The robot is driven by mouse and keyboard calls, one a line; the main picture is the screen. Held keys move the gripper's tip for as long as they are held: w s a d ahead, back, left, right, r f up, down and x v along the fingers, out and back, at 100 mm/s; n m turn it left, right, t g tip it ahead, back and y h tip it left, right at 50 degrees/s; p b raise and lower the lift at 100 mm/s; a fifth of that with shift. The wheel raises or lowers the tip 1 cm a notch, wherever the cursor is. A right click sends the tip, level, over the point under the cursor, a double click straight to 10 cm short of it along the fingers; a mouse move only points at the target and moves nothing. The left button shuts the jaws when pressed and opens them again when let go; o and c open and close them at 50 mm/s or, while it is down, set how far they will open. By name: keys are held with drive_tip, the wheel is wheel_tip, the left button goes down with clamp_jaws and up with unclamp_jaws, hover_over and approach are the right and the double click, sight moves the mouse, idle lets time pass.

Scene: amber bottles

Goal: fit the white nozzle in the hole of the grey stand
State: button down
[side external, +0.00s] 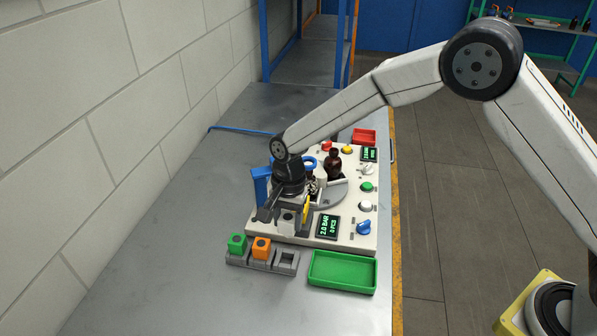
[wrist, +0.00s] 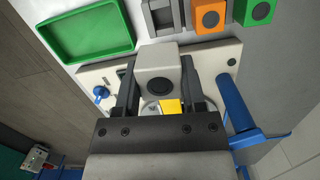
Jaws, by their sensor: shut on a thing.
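The white nozzle (wrist: 155,62) is a pale block with a dark round opening, seen between the two dark fingers in the wrist view. It is small and partly covered in the side view (side external: 287,216). My gripper (wrist: 158,88) is shut on it, over the near left part of the machine panel; I cannot tell how high. The grey stand (side external: 288,262) lies on the bench in front of the panel. Its right-hand hole is empty, and that end also shows at the top of the wrist view (wrist: 149,22). The nozzle is apart from the stand.
An orange block (side external: 261,247) and a green block (side external: 237,243) sit in the stand's other places. A green tray (side external: 343,287) lies right of the stand. The white panel (side external: 264,224) carries buttons, a display and a dark bottle (side external: 334,165). A blue post (wrist: 231,118) stands beside my gripper.

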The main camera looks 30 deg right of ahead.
sight(286, 232)
drive_tip(key=shift+s+a+f+n, duration=0.15)
drive_tip(key=shift+a+f+n, duration=0.35)
drive_tip(key=shift+f, duration=0.1)
drive_tip(key=shift+f, duration=0.1)
drive_tip(key=shift+f, duration=2.55)
drive_tip(key=shift+f, duration=1.4)
idle(1.1)
unclamp_jaws()
idle(0.3)
drive_tip(key=shift+r, duration=0.1)
drive_tip(key=shift+d+r, duration=0.1)
drive_tip(key=shift+r, duration=2.8)
